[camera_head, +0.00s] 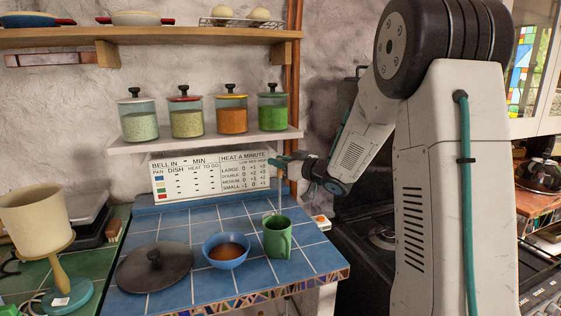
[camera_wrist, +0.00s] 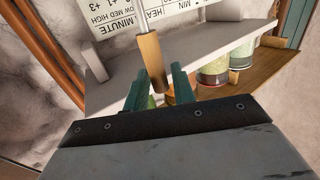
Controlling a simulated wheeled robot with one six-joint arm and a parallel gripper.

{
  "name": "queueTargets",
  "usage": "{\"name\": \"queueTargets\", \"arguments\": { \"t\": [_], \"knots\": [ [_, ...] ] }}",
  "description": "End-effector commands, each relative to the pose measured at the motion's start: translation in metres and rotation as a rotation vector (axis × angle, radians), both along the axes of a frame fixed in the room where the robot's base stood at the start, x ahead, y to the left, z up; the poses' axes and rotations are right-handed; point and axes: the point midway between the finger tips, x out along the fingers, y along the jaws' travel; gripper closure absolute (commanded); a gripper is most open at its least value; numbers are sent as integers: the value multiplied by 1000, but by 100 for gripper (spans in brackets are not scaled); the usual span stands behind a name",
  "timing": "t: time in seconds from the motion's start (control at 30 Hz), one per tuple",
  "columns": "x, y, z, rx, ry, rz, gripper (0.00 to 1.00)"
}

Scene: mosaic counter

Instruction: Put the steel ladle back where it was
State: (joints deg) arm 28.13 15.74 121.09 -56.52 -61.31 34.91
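The steel ladle's wooden handle (camera_wrist: 152,62) is between the two teal fingers of my gripper (camera_wrist: 160,78) in the wrist view. It nearly fills the gap, and the fingers look closed on its end. A thin steel shaft (camera_wrist: 147,12) runs from the handle out of that picture; the ladle's bowl is out of sight there. In the head view my gripper (camera_head: 281,166) is in front of the wall sign's right end, above the back right of the blue-tiled counter.
The blue-tiled counter (camera_head: 181,221) holds a dark lid (camera_head: 153,266), a blue bowl (camera_head: 227,250) of brown contents and a green mug (camera_head: 277,238). A shelf (camera_head: 205,143) with several jars is close to my gripper. A black stove (camera_head: 372,214) stands right.

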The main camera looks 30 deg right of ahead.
Motion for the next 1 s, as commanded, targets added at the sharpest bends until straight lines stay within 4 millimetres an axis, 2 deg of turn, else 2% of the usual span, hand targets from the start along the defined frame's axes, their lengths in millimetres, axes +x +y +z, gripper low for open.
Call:
{"name": "queueTargets", "arguments": {
  "t": [0.37, 0.43, 0.57, 0.8, 1.0],
  "knots": [
    [0, 0, 4, -2, -2, -1, 62],
    [-6, -3, 4, -2, -1, -2, 62],
    [-27, -10, 4, -1, 0, -4, 62],
    [-77, -27, 6, -1, -1, -5, 62],
    [-105, -37, 6, -1, -1, -3, 62]
  ]
}}
